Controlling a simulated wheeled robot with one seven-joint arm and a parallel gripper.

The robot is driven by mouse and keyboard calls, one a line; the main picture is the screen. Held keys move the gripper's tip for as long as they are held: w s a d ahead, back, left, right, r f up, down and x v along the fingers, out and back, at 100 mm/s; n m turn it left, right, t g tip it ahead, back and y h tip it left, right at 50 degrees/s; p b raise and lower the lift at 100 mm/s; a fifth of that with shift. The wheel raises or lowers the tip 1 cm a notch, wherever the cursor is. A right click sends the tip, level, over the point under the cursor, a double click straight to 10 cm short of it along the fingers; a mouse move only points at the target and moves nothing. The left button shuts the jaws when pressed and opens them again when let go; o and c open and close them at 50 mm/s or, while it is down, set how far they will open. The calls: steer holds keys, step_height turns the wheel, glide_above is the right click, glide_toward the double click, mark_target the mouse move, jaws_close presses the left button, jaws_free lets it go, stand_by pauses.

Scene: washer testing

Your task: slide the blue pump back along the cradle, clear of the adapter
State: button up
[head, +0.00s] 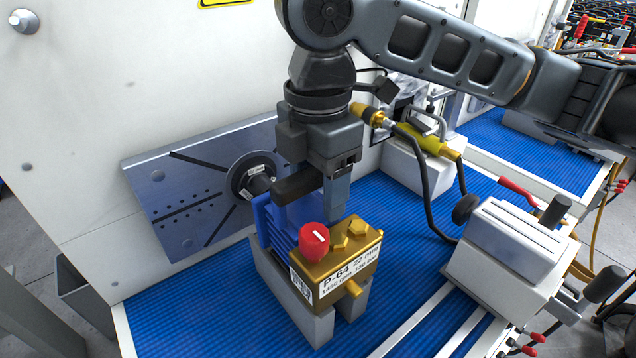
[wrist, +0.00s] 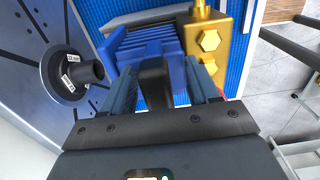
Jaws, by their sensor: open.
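The blue pump (head: 275,224) has a brass head (head: 345,262) labelled P-64 22 mm and a red knob (head: 314,241). It sits upright on the pale grey cradle (head: 287,289). The black round adapter (head: 252,178) sticks out from the metal plate; in the wrist view its stub (wrist: 92,71) ends just left of the blue pump body (wrist: 150,48), with a small gap seen. My gripper (head: 325,205) is over the pump, pointing down. In the wrist view its open fingers (wrist: 160,88) stand either side of a black upright part on the pump. I cannot tell whether they touch it.
The metal plate (head: 185,190) is fixed to the white wall behind the cradle. A pale fixture box (head: 508,255) with black knobs stands to the right. A yellow tool (head: 430,142) and a black hose lie behind it. Blue ribbed matting (head: 190,320) is clear at front left.

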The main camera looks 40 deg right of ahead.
steer(key=shift+r, duration=0.1)
step_height(320, 180, up, 8)
steer(key=shift+f, duration=0.2)
stand_by(0.3)
